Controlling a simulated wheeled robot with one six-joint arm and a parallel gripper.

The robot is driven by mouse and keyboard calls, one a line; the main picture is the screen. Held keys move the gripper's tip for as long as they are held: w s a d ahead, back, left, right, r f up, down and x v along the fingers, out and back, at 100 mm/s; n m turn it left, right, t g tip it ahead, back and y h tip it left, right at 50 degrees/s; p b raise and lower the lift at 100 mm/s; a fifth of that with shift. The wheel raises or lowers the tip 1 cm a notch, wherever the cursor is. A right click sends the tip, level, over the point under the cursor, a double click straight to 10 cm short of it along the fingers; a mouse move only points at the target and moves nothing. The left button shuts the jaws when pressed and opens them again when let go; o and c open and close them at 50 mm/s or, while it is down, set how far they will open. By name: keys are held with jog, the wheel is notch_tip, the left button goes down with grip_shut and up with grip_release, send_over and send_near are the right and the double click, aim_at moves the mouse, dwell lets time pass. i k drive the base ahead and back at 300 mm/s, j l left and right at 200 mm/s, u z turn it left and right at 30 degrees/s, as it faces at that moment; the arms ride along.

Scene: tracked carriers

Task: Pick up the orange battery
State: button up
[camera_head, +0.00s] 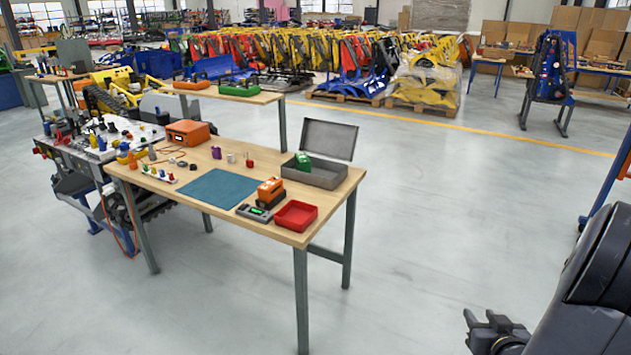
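The orange battery (270,189) has a dark base and stands upright near the front right of the wooden workbench (262,223). It is beside a grey device with a green display (254,213), perhaps a charger. I cannot tell whether the two touch. My gripper (487,322) is at the lower right of the view, well to the right of the bench and apart from it. Its dark fingers show a gap with nothing between them. Part of it is cut off by the lower edge.
A red tray (296,216) is right of the battery. Behind it, an open grey metal box (318,177) holds a green battery (303,163). A blue mat (221,188) lies to the left. An orange case (187,132) stands at the back left. The floor right of the bench is clear.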

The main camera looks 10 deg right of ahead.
aim_at(269, 191)
jog(key=i+j+z, duration=0.1)
jog(key=i+j, duration=0.2)
jog(key=i+j+z, duration=0.1)
jog(key=i+j, duration=0.2)
jog(key=j, duration=0.25)
jog(key=i+j+z, duration=0.1)
jog(key=i+j, duration=0.2)
jog(key=j, duration=0.15)
jog(key=i+j+z, duration=0.1)
jog(key=i+j, duration=0.15)
jog(key=j, duration=0.25)
jog(key=i+j, duration=0.25)
jog(key=j, duration=0.25)
jog(key=i+j+z, duration=0.15)
jog(key=j, duration=0.35)
jog(key=i+j+z, duration=0.1)
jog(key=i+j, duration=0.2)
jog(key=j, duration=0.25)
jog(key=i+j+z, duration=0.1)
jog(key=j, duration=0.45)
jog(key=i, duration=0.1)
